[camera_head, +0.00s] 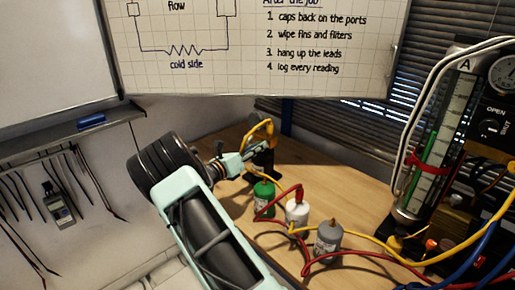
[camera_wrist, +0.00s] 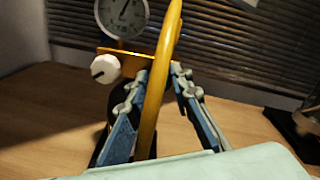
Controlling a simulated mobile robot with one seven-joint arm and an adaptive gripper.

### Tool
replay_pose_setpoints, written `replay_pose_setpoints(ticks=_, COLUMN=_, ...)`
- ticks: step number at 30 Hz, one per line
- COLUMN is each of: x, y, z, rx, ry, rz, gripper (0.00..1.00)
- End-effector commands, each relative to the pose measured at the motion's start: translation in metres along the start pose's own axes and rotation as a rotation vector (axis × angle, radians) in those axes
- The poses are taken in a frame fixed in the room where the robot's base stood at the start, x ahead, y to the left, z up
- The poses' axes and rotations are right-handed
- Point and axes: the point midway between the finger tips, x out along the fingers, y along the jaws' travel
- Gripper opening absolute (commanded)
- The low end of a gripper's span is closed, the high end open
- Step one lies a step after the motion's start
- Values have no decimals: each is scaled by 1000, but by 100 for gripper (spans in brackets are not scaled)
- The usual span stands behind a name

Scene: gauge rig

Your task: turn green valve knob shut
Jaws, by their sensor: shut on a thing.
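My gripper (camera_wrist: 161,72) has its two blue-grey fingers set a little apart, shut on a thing. A yellow hose (camera_wrist: 155,98) runs up between the fingers and hides what is between the tips, so I cannot make out what is held. No green valve knob can be seen. A white knob (camera_wrist: 105,69) with a dark mark sits on an orange bracket (camera_wrist: 130,53), just left of the fingertips. A round gauge (camera_wrist: 122,15) is above it. In the head view my gripper (camera_head: 259,150) is at the dark stand on the bench, with the yellow hose (camera_head: 262,126) looping over it.
On the wooden bench (camera_head: 355,192), a green canister (camera_head: 264,193), a white one (camera_head: 297,212) and a grey one (camera_head: 327,242) stand close to my arm, with red and yellow hoses among them. A rig with a tall scale (camera_head: 443,120) stands at the right.

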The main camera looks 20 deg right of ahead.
Motion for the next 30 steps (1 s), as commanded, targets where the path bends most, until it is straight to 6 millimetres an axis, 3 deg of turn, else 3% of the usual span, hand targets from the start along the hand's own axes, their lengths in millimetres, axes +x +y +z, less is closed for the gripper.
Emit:
replay_pose_setpoints(ticks=11, x=-1, y=2, z=-3, rx=130, ry=0, rz=2, gripper=0)
replay_pose_setpoints(ticks=30, x=-1, y=4, z=-6, rx=717, ry=2, rz=1, gripper=0)
